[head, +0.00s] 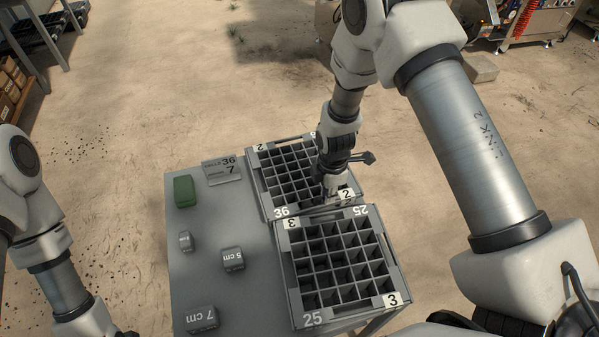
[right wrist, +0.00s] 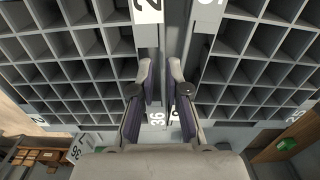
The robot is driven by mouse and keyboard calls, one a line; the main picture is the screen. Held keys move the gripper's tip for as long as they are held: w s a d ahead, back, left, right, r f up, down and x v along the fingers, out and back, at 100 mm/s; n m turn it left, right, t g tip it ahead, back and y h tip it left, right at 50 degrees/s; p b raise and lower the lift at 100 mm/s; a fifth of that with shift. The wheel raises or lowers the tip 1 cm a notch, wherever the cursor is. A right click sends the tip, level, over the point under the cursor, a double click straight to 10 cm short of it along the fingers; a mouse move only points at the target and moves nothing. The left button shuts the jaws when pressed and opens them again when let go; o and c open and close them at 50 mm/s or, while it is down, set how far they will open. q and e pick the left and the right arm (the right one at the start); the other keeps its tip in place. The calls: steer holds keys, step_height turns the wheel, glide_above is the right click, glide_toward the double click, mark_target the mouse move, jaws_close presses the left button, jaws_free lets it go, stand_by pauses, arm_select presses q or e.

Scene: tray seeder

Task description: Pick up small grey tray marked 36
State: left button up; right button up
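The small grey tray marked 36 (head: 281,212) lies at the back of the grey table, its many small cells empty. My right gripper (head: 331,187) is down at its near right part, by a white label with a 2. In the right wrist view the two fingers of my right gripper (right wrist: 162,85) stand apart with a narrow gap. Grey rim shows between and beyond them, with a 36 mark (right wrist: 157,118). I cannot tell whether the fingers touch the rim. My left gripper is out of view; only its arm shows at the left.
A grey tray marked 25 (head: 313,318) lies just in front of tray 36, close against it. A green block (head: 184,191), grey blocks marked 5 cm (head: 233,260) and 7 cm (head: 201,319), and a small sign (head: 222,171) stand on the table's left part.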

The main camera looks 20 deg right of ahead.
steer(key=f, duration=0.2)
steer(key=f+p, duration=0.1)
steer(key=shift+s+f, duration=0.25)
steer(key=shift+f, duration=0.05)
steer(key=shift+w+f, duration=0.15)
jaws_close()
